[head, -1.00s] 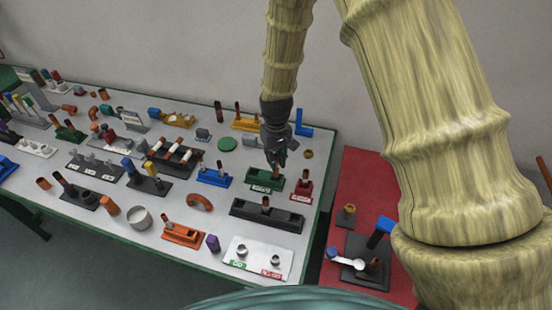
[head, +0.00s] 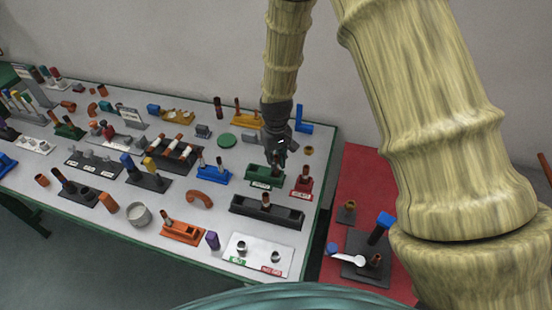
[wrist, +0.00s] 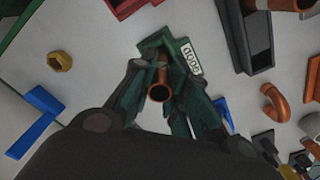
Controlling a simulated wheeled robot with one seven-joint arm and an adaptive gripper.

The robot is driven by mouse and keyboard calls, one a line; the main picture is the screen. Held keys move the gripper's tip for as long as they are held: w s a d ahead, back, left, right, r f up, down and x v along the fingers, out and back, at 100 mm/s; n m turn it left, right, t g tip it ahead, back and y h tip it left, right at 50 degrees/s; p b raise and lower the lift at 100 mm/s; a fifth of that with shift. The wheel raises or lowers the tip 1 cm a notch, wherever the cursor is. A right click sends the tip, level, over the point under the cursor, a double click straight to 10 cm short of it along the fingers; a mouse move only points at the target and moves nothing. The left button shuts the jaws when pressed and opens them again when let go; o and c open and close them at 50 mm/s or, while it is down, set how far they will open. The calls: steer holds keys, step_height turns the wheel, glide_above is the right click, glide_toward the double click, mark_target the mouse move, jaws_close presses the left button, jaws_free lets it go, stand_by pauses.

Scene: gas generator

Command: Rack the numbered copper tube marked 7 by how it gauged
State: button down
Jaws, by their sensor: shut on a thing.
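My gripper (head: 277,152) is low over the green rack (head: 262,176) near the table's right end. In the wrist view its fingers (wrist: 160,90) are closed around an upright copper tube (wrist: 159,93), whose open end faces the camera. The tube stands over the green rack (wrist: 178,48), whose white label reads GOOD. The tube's lower end is hidden, so I cannot tell whether it sits in a hole. Its number is not readable. A red rack (head: 301,190) with a pale label stands just right of the green one, holding a copper tube.
A long black tray (head: 266,212) lies in front of the racks. A blue angle piece (head: 303,122) and a brass ring (head: 308,150) lie behind. A white plate (head: 258,252) is at the front edge. A red surface (head: 345,165) with a black fixture adjoins on the right.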

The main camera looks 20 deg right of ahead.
steer(key=shift+f+b, duration=0.35)
steer(key=shift+f, duration=0.6)
steer(key=c, duration=1.3)
jaws_free()
steer(key=shift+r, duration=0.15)
step_height(320, 180, up, 12)
steer(key=shift+f, duration=0.1)
